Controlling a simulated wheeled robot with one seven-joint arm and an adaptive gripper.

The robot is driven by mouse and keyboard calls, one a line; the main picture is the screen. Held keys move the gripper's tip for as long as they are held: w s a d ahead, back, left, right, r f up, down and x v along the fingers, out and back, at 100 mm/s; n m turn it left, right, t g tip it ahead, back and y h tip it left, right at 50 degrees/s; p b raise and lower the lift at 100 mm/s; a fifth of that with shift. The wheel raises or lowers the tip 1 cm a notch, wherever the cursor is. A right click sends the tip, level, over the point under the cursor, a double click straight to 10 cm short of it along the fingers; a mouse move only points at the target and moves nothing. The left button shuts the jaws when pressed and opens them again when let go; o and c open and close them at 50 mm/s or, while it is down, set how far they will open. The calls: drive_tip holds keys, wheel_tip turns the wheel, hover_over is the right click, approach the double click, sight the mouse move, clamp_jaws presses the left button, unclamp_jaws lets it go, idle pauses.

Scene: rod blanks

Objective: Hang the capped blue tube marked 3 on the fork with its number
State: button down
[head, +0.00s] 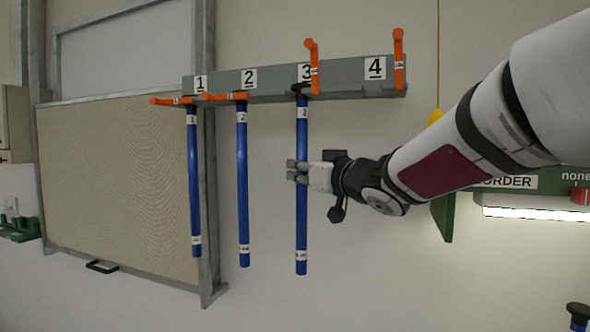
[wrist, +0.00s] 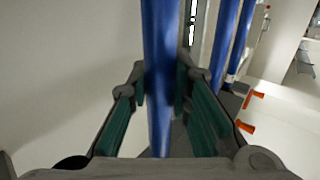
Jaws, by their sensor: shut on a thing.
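The blue tube marked 3 (head: 302,225) is upright in the head view, with its black cap (head: 300,88) at the grey rack just below the number 3 plate (head: 305,72). I cannot tell whether the cap rests in the fork or is only beside it. The orange lever at 3 (head: 312,66) points up. My gripper (head: 298,172) is shut on this tube around its upper middle. In the wrist view the tube (wrist: 161,60) passes between the green-padded fingers of my gripper (wrist: 160,88).
The grey rack (head: 290,86) carries tube 1 (head: 194,180) and tube 2 (head: 242,190), their orange levers lying sideways. Place 4 (head: 375,67) is empty, its lever (head: 399,60) up. Another capped tube (head: 578,315) shows at the lower right. A green order board (head: 540,181) is at right.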

drive_tip(key=c, duration=1.4)
unclamp_jaws()
drive_tip(key=v, duration=1.2)
drive_tip(key=s+d+f+m+g+h+b, duration=0.1)
drive_tip(key=s+d+f+m+g+h, duration=0.1)
drive_tip(key=s+d+f+m+h, duration=0.25)
drive_tip(key=s+d+f+m+g+h+b, duration=0.1)
drive_tip(key=s+d+f+m+h, duration=0.15)
drive_tip(key=d+f+h, duration=0.4)
drive_tip(key=s+a+f+n+g+y, duration=0.1)
drive_tip(key=s+f+g+y, duration=0.1)
drive_tip(key=s+f+g, duration=0.5)
drive_tip(key=s+f, duration=0.6)
drive_tip(key=s, duration=0.3)
drive_tip(key=shift+s+a+b, duration=0.3)
drive_tip(key=shift+s+b, duration=0.05)
drive_tip(key=shift+s, duration=0.05)
